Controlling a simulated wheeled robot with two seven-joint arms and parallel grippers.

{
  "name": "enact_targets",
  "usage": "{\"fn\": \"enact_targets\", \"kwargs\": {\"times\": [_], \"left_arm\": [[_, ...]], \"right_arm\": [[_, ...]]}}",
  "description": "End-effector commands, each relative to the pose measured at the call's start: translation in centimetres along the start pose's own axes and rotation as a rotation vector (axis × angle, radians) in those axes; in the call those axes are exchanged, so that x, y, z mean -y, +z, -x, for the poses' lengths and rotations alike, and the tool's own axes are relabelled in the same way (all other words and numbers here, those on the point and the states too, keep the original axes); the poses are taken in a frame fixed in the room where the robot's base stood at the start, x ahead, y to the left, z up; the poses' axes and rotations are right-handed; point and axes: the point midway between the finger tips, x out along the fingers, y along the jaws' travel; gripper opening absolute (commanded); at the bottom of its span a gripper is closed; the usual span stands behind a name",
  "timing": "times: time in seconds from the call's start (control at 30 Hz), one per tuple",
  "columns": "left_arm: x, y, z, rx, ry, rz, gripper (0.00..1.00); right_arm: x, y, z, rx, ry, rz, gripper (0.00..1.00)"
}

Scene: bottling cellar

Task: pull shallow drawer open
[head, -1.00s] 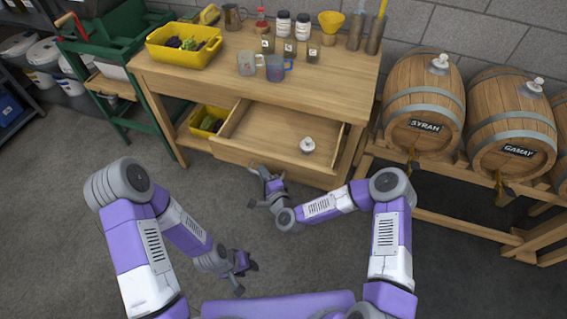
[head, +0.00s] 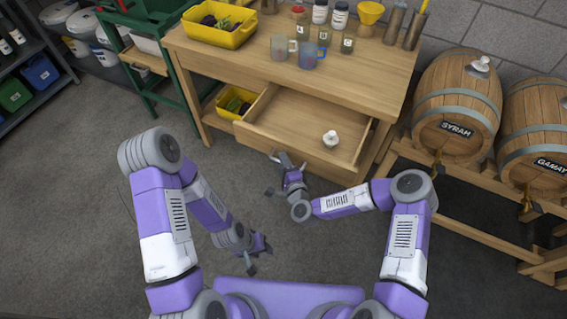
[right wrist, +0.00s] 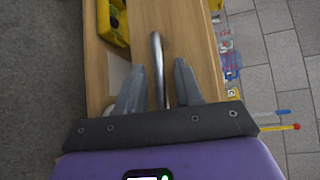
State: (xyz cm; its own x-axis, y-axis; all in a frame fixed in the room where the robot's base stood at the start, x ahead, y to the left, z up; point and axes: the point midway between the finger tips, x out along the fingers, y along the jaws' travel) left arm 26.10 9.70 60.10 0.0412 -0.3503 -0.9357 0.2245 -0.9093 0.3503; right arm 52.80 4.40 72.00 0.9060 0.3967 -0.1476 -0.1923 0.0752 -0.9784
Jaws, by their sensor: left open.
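The shallow drawer (head: 290,147) under the wooden bench top stands open in the head view. A small white-topped object (head: 331,139) stands inside it, towards the right. My right gripper (head: 274,174) is in front of the drawer front, low and towards its left. In the right wrist view, a metal bar handle (right wrist: 158,55) runs between the two fingers of my right gripper (right wrist: 160,85). The fingers are apart, with a visible gap between bar and right finger. My left gripper (head: 260,257) is open and empty, low over the floor, away from the drawer.
On the bench top (head: 385,75) stand a yellow crate (head: 233,37), two mugs (head: 312,56), jars and a yellow funnel (head: 369,12). Another yellow bin (head: 226,105) sits beneath, left of the drawer. Barrels (head: 456,105) on a wooden rack stand at right. The floor at left is clear.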

Motion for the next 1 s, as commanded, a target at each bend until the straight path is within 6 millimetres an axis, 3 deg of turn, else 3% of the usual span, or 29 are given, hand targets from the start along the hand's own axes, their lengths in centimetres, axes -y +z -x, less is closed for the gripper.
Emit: {"fn": "enact_targets", "kwargs": {"times": [0.5, 1.0], "left_arm": [[-0.6, 0.1, 1.6, 0.000, 0.000, 0.000, 0.43], [-0.6, 0.1, 1.6, 0.000, 0.000, 0.000, 0.43]], "right_arm": [[0.0, 0.0, 6.9, 0.001, 0.002, 0.000, 0.35], [0.0, 0.0, 7.5, 0.000, 0.000, 0.000, 0.35]]}}
